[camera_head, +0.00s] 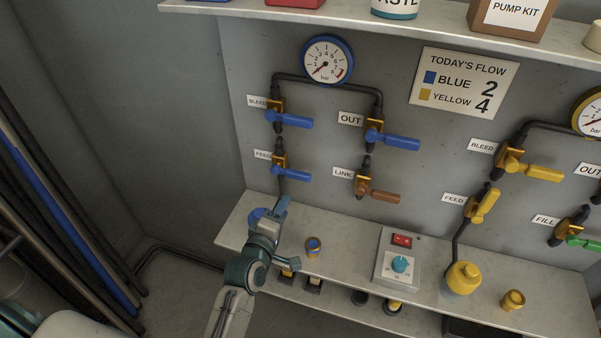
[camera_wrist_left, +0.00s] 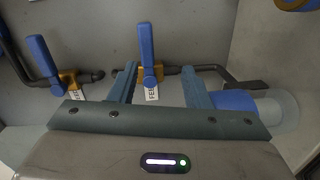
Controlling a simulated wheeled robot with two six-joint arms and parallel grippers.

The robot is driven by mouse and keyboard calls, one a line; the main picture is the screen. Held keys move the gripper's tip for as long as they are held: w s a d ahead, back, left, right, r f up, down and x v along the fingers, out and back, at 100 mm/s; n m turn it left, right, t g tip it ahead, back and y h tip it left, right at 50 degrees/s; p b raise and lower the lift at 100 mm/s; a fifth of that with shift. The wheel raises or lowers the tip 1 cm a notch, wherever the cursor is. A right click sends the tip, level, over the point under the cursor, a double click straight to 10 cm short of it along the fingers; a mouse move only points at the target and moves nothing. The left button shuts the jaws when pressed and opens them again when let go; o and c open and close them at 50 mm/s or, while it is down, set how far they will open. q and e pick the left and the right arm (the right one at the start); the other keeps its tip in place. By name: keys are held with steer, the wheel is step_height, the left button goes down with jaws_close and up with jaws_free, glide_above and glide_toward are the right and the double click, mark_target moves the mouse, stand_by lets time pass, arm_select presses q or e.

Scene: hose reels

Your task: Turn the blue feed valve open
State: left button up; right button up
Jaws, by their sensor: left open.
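The blue feed valve's lever (camera_head: 296,175) points right from its brass body, beside a FEED label (camera_head: 263,155), in the head view. In the left wrist view the same lever (camera_wrist_left: 147,50) stands upright in the picture, between the lines of my two fingers and beyond them. My left gripper (camera_head: 282,205) is open and empty, just below the valve in the head view and apart from it. It also shows in the left wrist view (camera_wrist_left: 160,82), its fingers on either side of the lever's lower end. My right gripper is in neither view.
The blue bleed lever (camera_head: 292,121) is above, with the blue out lever (camera_head: 400,142) and brown link lever (camera_head: 382,195) to the right. A grey shelf (camera_head: 345,240) runs below, with a blue-topped container (camera_wrist_left: 236,100), a small brass cup (camera_head: 313,247) and a control box (camera_head: 397,262).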

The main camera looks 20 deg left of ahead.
mark_target(297, 178)
arm_select(q)
steer(key=w+p, duration=0.1)
steer(key=w, duration=0.3)
steer(key=w+n, duration=0.1)
steer(key=w, duration=0.3)
steer(key=w+r+n+t+p, duration=0.1)
steer(key=w, duration=0.3)
steer(key=shift+w+d+y+p, duration=0.15)
steer(key=shift+d+y+p, duration=0.05)
steer(key=shift+y+p, duration=0.15)
steer(key=shift+r, duration=0.1)
jaws_close()
